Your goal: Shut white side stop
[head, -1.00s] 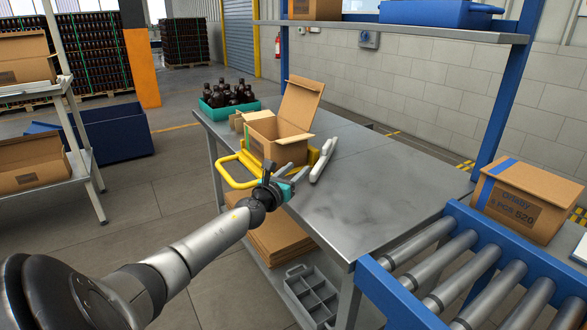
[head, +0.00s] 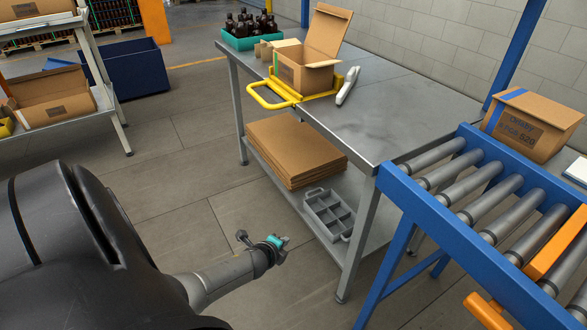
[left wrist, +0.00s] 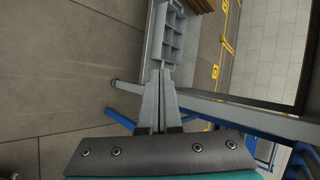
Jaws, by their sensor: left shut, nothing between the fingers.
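The white side stop (head: 347,86) is a slim white bar on the steel table, to the right of the yellow fixture (head: 322,96). It stands at an angle, with a gap of bare table between most of it and the fixture. An open cardboard box (head: 305,76) sits in the fixture. My left gripper (head: 284,240) is shut and empty, low in front of the table and well away from the stop. Its closed fingers also show in the left wrist view (left wrist: 160,75), pointing toward the lower shelf. My right gripper is not in view.
A teal crate of amber bottles (head: 240,43) stands at the table's back left. The lower shelf holds flat cardboard (head: 293,150) and a grey divider tray (head: 328,214). Open floor lies left.

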